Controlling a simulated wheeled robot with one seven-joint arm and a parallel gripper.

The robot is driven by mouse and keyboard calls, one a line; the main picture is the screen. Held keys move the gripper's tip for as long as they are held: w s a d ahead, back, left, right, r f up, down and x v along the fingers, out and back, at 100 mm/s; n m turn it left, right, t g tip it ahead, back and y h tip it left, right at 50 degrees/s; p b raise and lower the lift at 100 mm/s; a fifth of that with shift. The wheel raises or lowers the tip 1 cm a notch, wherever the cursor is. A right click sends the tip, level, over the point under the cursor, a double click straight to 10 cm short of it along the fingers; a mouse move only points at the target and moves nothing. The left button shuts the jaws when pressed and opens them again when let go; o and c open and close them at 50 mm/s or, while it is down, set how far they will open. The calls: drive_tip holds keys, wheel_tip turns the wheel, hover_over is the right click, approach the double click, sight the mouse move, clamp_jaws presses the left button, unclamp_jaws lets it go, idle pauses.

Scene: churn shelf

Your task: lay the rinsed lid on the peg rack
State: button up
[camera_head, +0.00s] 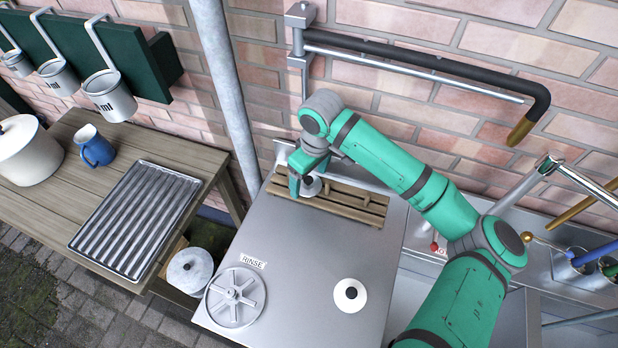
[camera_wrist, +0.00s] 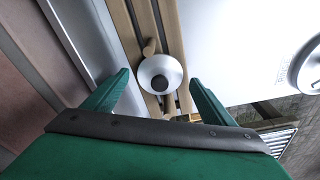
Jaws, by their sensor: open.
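A small pale metal lid with a dark knob (camera_wrist: 172,66) rests on the slats of the wooden peg rack (camera_wrist: 135,35), close to a short peg. In the head view the rack (camera_head: 352,208) stands at the back of the metal counter, and the lid (camera_head: 315,190) shows partly at its left end. My gripper (camera_wrist: 158,82) is open, with a finger on either side of the lid and a visible gap to each; in the head view my gripper (camera_head: 304,182) hides part of the lid. A second white lid with a black knob (camera_head: 360,300) lies flat on the counter.
A spoked metal disc (camera_head: 234,312) lies by the RINSE label (camera_head: 252,262) at the counter's front left. A slanting pole (camera_head: 228,90) stands left of the rack. A wall pipe (camera_head: 430,64) runs above. The counter's middle is clear. A ribbed tray (camera_head: 140,220) lies on the wooden table.

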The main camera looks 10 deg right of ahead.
sight(313, 188)
wheel_tip(313, 188, up, 12)
drive_tip(key=s, duration=0.1)
drive_tip(key=shift+d+f, duration=0.2)
drive_tip(key=shift+d, duration=0.15)
drive_tip(key=shift+f, duration=0.1)
idle(0.3)
